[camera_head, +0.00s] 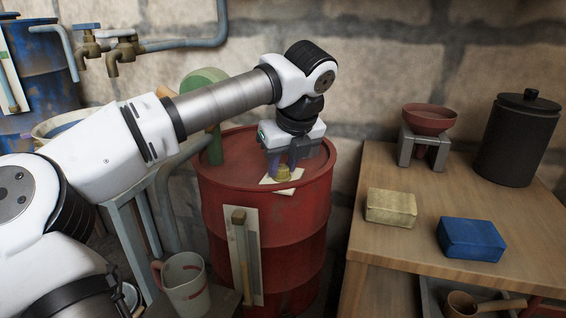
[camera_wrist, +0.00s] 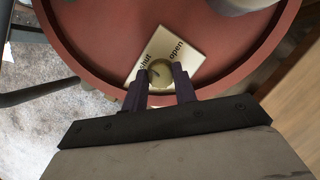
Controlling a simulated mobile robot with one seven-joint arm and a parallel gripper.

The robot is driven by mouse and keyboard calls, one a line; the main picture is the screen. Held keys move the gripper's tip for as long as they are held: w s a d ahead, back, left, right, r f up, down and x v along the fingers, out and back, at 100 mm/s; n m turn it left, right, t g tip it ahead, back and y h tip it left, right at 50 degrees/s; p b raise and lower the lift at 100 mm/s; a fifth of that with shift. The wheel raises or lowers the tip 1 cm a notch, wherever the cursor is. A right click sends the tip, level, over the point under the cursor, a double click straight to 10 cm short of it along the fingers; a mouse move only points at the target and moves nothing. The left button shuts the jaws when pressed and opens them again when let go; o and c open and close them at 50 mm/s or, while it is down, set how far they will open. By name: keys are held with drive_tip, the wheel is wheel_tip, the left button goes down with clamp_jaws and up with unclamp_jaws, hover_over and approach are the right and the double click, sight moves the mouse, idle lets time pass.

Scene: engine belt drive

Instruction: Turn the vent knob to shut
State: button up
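The vent knob (camera_wrist: 161,74) is a small round brass-yellow knob on a pale square plate (camera_wrist: 190,62) on the red drum's lid. In the wrist view the plate reads "shut" at the knob's left and "open" at its upper right. A small dark mark shows on the knob's left side. My gripper (camera_wrist: 160,70) points down with one dark finger on each side of the knob. The fingers stand about a knob's width apart; whether they press on it I cannot tell. In the head view the knob (camera_head: 283,174) shows below my gripper (camera_head: 283,168).
The red drum (camera_head: 262,225) has a raised rim and a green upright part (camera_head: 207,88) at its back left. A jug (camera_head: 185,283) stands in front. On the wooden table (camera_head: 385,262) are a red funnel, a black canister and two blocks.

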drive_tip(key=o, duration=0.5)
drive_tip(key=shift+c, duration=0.2)
drive_tip(key=p+v, duration=0.4)
drive_tip(key=v, duration=0.9)
drive_tip(key=shift+r, duration=0.35)
drive_tip(key=shift+s, duration=0.15)
